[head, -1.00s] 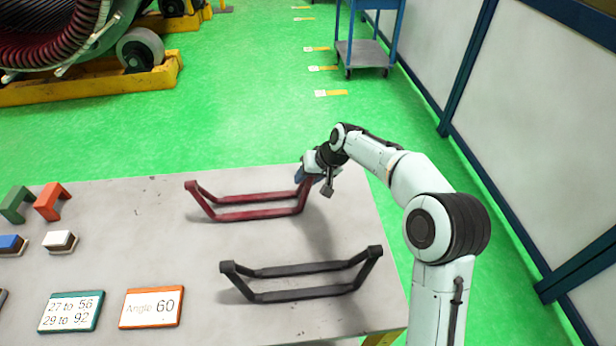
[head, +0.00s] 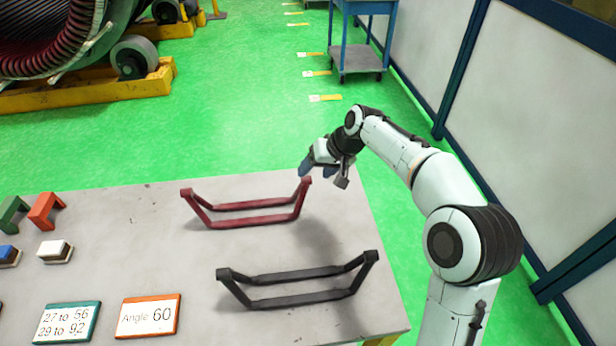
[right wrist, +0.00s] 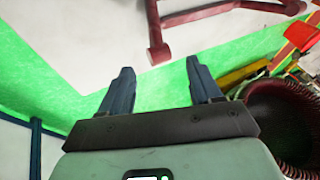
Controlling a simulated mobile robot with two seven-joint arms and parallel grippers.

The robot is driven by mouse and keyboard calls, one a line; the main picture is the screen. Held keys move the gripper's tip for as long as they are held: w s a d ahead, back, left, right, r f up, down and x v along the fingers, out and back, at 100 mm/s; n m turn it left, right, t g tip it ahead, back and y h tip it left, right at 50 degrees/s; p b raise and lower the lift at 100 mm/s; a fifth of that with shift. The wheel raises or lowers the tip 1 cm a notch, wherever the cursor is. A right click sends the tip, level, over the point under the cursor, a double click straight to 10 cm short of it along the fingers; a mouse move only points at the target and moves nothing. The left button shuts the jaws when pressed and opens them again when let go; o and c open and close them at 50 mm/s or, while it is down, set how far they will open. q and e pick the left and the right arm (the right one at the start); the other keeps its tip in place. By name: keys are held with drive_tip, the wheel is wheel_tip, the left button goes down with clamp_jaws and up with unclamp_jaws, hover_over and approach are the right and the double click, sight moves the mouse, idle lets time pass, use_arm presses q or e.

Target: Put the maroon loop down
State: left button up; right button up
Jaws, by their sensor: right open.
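The maroon loop (head: 250,221) rests on the grey table, toward its far edge. My left gripper is not in view.
A black loop (head: 300,301) lies nearer on the table (head: 130,240). Green and orange brackets, small blocks and two cards, one reading "Angle 60" (head: 148,315), lie at left. A blue cart (head: 357,62) stands on the green floor beyond.

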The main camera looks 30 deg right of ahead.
drive_tip(key=shift+v, duration=1.75)
